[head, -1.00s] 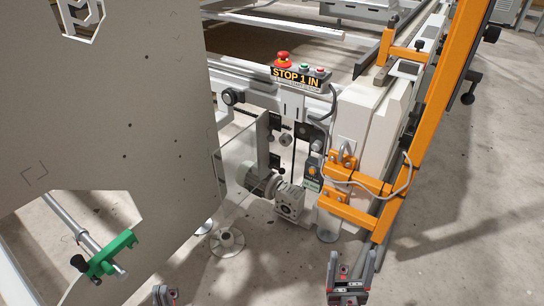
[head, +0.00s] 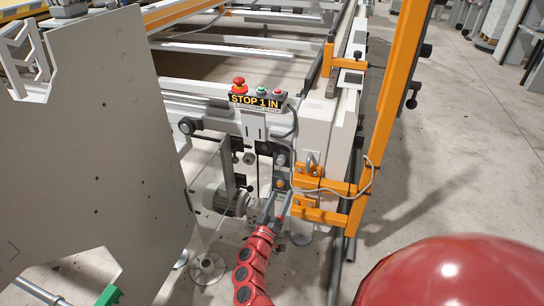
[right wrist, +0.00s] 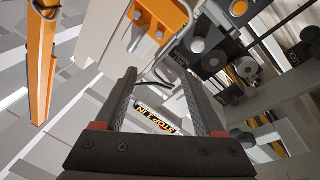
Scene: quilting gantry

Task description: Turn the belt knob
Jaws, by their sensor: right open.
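My right gripper (head: 279,200) reaches up from the bottom in the head view, in front of the machine's end. It is open, and nothing shows between its fingers in the right wrist view (right wrist: 146,72). Black round knobs or rollers (head: 187,126) show on the machine. My left gripper is out of view.
A red emergency button (head: 238,85) stands above the STOP 1 IN sign (head: 256,100). An orange bracket (head: 325,215) with a grey cable is right of the gripper. A large pale panel (head: 105,150) fills the left. The floor at right is mostly free.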

